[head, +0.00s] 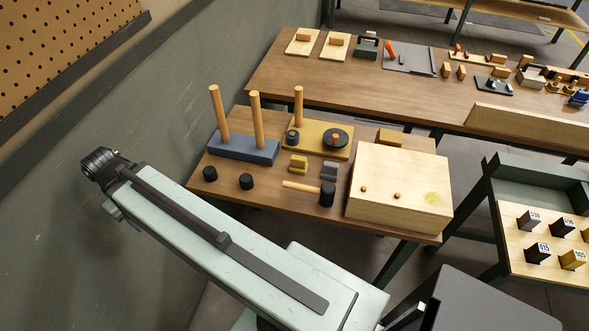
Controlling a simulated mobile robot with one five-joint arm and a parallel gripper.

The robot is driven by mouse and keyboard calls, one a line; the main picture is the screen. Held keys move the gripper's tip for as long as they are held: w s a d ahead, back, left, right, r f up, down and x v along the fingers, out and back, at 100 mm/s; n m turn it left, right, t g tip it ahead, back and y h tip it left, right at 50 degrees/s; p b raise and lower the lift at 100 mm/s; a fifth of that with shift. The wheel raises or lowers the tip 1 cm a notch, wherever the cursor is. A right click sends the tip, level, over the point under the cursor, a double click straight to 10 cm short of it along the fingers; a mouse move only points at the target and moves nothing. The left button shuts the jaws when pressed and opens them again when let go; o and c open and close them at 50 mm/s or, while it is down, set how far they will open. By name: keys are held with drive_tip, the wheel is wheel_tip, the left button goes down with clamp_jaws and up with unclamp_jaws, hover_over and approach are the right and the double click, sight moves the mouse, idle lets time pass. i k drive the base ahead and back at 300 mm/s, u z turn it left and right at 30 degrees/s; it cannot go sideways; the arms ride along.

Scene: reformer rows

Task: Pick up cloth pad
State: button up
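I cannot pick out a cloth pad for certain. A small yellow block (390,136) shows behind the pale wooden box on the near table; part of it is hidden by the box. A small yellow piece (298,164) and a small grey piece (329,170) lie in the middle of that table; their material is too small to tell. The wooden box (385,205) has two round knobs and a yellowish smudge on its top. My pale green arm link crosses the lower left, in front of the table. No gripper fingers show.
The near table (225,182) also holds a blue-grey peg base (243,147), a yellow peg board (312,148), a black-headed mallet (327,194) and two black knobs. A long table (300,70) stands behind. A wall is left; a block tray (515,255) is right.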

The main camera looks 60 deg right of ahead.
sight(329, 171)
drive_tip(key=z, duration=2.15)
